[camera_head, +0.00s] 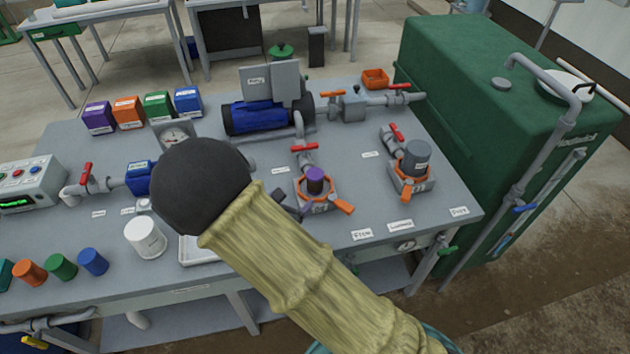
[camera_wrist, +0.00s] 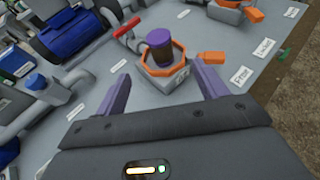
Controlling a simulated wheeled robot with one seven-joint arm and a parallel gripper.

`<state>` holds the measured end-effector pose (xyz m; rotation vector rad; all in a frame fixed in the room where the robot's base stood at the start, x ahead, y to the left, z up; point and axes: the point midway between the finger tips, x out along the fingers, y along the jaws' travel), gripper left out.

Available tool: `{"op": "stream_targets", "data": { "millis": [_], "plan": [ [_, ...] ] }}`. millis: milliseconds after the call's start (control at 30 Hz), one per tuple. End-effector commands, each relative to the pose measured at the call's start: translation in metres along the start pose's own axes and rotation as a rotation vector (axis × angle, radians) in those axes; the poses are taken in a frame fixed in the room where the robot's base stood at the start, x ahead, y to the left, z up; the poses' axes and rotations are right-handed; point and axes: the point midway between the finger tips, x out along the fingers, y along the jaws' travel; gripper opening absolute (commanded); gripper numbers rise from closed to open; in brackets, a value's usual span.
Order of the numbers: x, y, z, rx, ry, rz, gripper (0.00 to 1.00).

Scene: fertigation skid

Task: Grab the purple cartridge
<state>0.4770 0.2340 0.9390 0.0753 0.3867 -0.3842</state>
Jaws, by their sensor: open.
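The purple cartridge (camera_head: 316,179) is a short upright cylinder. It stands in an orange collar on a grey square housing (camera_head: 322,207), with an orange handle sticking out at the lower right. In the wrist view the cartridge (camera_wrist: 160,44) shows a purple top and a darker brownish lower body; its base is hidden inside the collar. My gripper (camera_wrist: 164,80) is open and empty. Its two purple fingers stand apart, one on each side of the housing as seen in the wrist view, with the cartridge between and beyond the tips. In the head view my arm hides most of the gripper.
A second housing with a grey cartridge (camera_head: 416,156) stands to the right. Red-handled valves and pipes run behind both. A blue pump (camera_head: 258,117) lies behind left. A white cup (camera_head: 146,238) and coloured caps line the front left. A green tank (camera_head: 500,100) stands right of the bench.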

Motion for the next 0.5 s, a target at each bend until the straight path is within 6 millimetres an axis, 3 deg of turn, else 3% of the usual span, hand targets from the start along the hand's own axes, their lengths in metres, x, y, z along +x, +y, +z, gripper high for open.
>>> {"op": "stream_targets", "data": {
  "millis": [500],
  "plan": [
    [0.085,-0.003,0.003,0.002,0.000,-0.008,0.72]
  ]
}}
